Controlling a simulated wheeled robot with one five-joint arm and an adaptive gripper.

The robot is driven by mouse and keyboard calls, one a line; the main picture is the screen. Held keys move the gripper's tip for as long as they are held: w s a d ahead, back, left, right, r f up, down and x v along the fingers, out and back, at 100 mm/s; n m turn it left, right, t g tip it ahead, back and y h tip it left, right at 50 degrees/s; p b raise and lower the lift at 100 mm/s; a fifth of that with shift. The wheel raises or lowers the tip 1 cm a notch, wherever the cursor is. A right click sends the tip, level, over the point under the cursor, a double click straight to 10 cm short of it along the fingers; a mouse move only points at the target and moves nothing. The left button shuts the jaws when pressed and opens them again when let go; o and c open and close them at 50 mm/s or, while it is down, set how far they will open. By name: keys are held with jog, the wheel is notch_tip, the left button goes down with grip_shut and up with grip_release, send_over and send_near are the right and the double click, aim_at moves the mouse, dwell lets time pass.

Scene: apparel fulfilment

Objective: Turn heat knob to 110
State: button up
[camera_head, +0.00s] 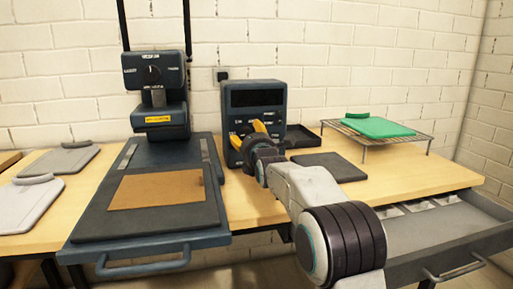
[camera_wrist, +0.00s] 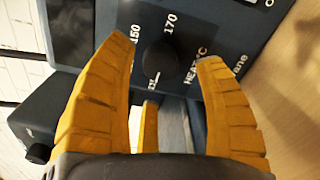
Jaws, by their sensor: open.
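The dark control box (camera_head: 255,97) stands on the table against the wall, with a black display in its upper part. In the wrist view its panel (camera_wrist: 215,22) carries "150", "170" and "HEAT °C" labels around a round black heat knob (camera_wrist: 160,62). My gripper (camera_wrist: 165,50) is open, with one yellow finger on each side of the knob; I cannot tell whether they touch it. The knob's pointer and the lower part of its scale are not readable. In the head view my gripper (camera_head: 258,130) is in front of the box and hides the knob.
A heat press (camera_head: 205,200) with a brown pad stands left of the box. A dark mat (camera_head: 335,167) and a wire rack (camera_head: 430,137) with a green garment lie to the right. An open drawer (camera_head: 430,235) juts out at the front right. Grey garments (camera_head: 25,200) lie at the left.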

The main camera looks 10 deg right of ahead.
jog(key=s, duration=0.9)
dwell(0.3)
jog(key=s+r+m+g+p, duration=0.4)
jog(key=s+m+p, duration=0.4)
jog(key=s+p, duration=0.3)
jog(key=s+r+m+g+p, duration=0.3)
jog(key=s+m+g+p, duration=0.2)
jog(key=s+m+p, duration=0.3)
jog(key=s+r+m+g+p, duration=0.4)
jog(key=s+m+p, duration=0.4)
jog(key=s+p, duration=0.8)
jog(key=s+g, duration=0.1)
jog(key=s, duration=0.6)
jog(key=shift+r+g, duration=0.3)
